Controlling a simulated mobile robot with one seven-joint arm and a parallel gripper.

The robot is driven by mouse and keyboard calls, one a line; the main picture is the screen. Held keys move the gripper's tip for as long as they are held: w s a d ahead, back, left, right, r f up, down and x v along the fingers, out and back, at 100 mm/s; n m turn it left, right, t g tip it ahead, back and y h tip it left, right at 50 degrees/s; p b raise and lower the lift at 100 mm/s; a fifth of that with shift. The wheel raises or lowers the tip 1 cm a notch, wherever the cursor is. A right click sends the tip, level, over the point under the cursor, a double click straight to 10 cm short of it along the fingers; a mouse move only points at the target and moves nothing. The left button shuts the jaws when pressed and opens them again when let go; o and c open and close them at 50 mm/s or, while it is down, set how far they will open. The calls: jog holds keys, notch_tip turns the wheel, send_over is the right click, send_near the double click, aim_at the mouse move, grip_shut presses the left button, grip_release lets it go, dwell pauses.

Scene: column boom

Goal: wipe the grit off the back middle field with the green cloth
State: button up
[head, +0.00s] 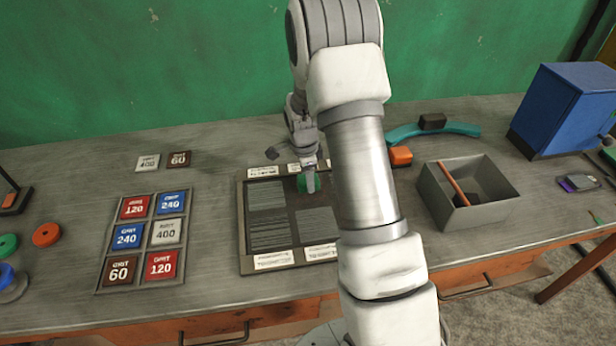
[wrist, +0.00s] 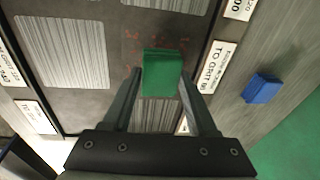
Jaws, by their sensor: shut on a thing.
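My gripper (wrist: 162,80) is shut on the green cloth (wrist: 162,68), a folded block held between both fingers. The cloth is over a bare dark patch of the framed board, between striped fields. Faint reddish grit specks (wrist: 131,42) lie beside the cloth on the board. In the head view the green cloth (head: 316,182) shows at the back of the board (head: 241,215), below my gripper (head: 309,182). My arm hides the board's right part there. I cannot tell whether the cloth touches the board.
A blue block (wrist: 262,88) lies beside the board. Left of the board is a tray of grit tiles (head: 100,275), with two loose tiles behind. At right are an open grey box (head: 470,217), an orange block (head: 401,156), a teal curved piece (head: 460,128) and a blue cabinet (head: 560,110).

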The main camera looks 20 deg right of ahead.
jog(key=shift+f+b, duration=0.7)
jog(key=shift+b, duration=0.05)
dwell(0.4)
jog(key=shift+w+a+r, duration=0.15)
jog(key=shift+a, duration=0.75)
jog(key=shift+s+d+f+b, duration=0.1)
jog(key=shift+s+d+b, duration=0.15)
jog(key=shift+d, duration=0.7)
jog(key=shift+s+d+f+b, duration=0.1)
jog(key=shift+s+d+b, duration=0.15)
jog(key=shift+d, duration=0.65)
jog(key=shift+a, duration=0.1)
jog(key=shift+w+a+r, duration=0.1)
jog(key=shift+w+a, duration=0.15)
jog(key=shift+a, duration=0.65)
jog(key=shift+w+a, duration=0.2)
jog(key=shift+a, duration=0.65)
